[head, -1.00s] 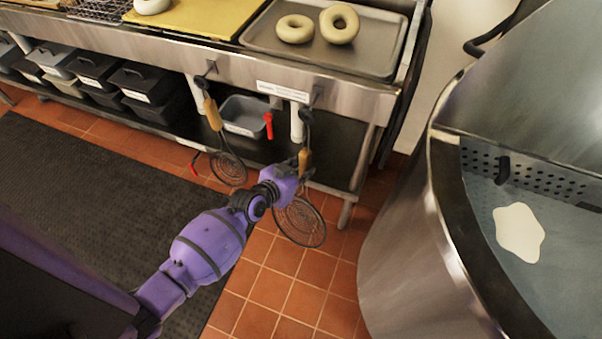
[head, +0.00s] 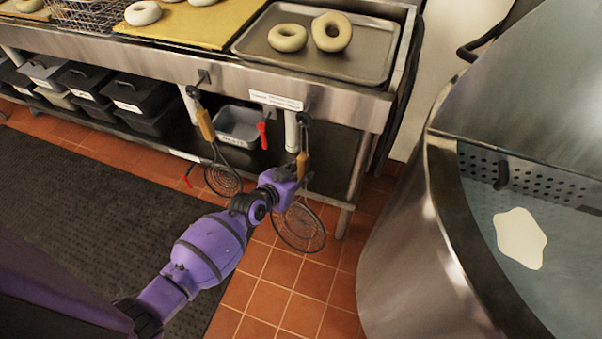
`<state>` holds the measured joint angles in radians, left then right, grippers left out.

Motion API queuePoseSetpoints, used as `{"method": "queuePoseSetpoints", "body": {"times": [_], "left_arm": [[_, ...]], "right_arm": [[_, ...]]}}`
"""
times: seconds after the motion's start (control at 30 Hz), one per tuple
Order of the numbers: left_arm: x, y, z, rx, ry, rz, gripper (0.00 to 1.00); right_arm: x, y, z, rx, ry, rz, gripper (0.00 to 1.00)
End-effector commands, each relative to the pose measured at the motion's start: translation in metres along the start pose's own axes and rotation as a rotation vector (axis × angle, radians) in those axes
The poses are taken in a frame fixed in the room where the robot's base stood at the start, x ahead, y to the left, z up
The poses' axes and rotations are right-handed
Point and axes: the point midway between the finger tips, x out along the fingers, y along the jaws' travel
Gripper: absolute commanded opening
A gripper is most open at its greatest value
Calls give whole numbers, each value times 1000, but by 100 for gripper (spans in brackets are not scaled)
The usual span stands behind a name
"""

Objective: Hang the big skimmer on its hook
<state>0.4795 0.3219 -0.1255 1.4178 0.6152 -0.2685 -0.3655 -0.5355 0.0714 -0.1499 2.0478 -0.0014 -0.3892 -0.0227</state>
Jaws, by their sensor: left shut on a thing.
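The big skimmer (head: 299,229) has a round dark wire head and a wooden handle (head: 303,165), and it points head-down in front of the bench. My left gripper (head: 296,176) is shut on it around the lower handle; the arm's purple wrist partly hides the fingers. The handle's dark top end (head: 304,119) is just below the right hook (head: 310,102) on the bench's front edge. I cannot tell whether they touch. A smaller skimmer (head: 222,179) hangs from the left hook (head: 204,77). My right gripper is not in view.
The steel bench (head: 225,78) carries a tray (head: 270,45) with two bagels. A red-handled valve (head: 262,135) and pipe (head: 291,130) are between the skimmers. Dark bins (head: 150,95) stand below. The large kettle (head: 405,235) stands at the right, with open floor between.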

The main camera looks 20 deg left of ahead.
Motion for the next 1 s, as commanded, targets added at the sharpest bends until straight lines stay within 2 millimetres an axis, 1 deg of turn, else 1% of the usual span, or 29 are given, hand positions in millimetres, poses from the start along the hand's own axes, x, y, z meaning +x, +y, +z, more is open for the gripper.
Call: {"method": "queuePoseSetpoints", "body": {"times": [0.03, 0.27, 0.3, 0.43, 0.47, 0.67, 0.8, 0.87, 0.97, 1.0], "left_arm": [[0, 0, -2, 1, 5, 0, 0], [0, 0, -2, 1, 4, 0, 0], [0, 0, -2, 1, 4, 0, 25], [0, 0, -2, 1, 3, 0, 42], [0, 0, -2, 1, 3, 0, 45], [0, 0, -1, 0, 1, 0, 45], [-3, 0, 2, 0, -3, 0, 45], [-8, 0, 2, 1, -3, 0, 45], [-23, 0, 3, 1, -3, 0, 45], [-30, 0, 2, 0, -2, 0, 45]], "right_arm": [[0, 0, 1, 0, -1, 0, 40], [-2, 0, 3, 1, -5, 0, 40], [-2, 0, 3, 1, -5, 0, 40], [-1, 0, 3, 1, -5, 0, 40], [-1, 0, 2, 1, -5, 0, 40], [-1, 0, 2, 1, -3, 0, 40], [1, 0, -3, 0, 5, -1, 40], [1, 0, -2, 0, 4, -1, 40], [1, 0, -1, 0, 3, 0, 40], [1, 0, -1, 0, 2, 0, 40]]}}
